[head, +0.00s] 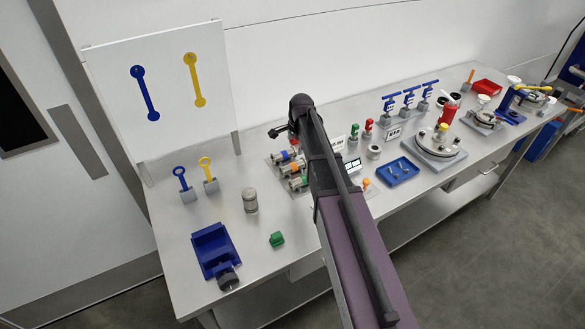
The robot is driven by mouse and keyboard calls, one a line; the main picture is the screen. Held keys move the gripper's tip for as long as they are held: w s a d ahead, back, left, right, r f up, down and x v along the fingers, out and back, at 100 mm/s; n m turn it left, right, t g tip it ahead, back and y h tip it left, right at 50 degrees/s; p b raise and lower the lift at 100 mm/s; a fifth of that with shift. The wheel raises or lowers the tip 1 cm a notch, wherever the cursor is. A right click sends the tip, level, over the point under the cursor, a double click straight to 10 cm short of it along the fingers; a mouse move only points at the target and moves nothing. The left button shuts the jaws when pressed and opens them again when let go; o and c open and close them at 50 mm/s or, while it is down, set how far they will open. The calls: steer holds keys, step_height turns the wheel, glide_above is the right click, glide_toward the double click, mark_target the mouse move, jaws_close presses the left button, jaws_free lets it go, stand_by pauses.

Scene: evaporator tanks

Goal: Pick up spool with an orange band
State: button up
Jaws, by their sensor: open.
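A spool with an orange band (293,168) lies in a row of similar metallic spools on a grey plate, left of my arm in the head view. A spool with a blue band (284,155) lies behind it and one with a green band (298,183) in front. My dark gripper (279,131) shows small at the far end of my arm, behind and above the row. It is open and apart from the spools. My arm hides the right side of the row, and the fingertips are hard to make out.
A grey cylinder (250,200), a green block (277,239) and a blue vice (215,251) stand on the bench to the left. A blue tray (398,172) and a round flanged lid (436,145) are to the right. A white board (165,95) rises at the back left.

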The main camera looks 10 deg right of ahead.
mark_target(292, 165)
steer(key=f+b, duration=0.2)
steer(key=w+f+b, duration=0.1)
steer(key=f+b, duration=0.5)
steer(key=shift+w+a+f, duration=0.25)
steer(key=shift+w, duration=0.05)
stand_by(0.5)
steer(key=shift+f+b, duration=0.15)
steer(key=shift+b, duration=0.2)
steer(key=shift+w+a+f+b, duration=0.1)
steer(key=shift+w+f+b, duration=0.05)
steer(key=shift+f+b, duration=1.1)
steer(key=shift+w+a+f+b, duration=0.1)
steer(key=shift+w+f+b, duration=0.05)
steer(key=shift+f+b, duration=1.05)
jaws_close()
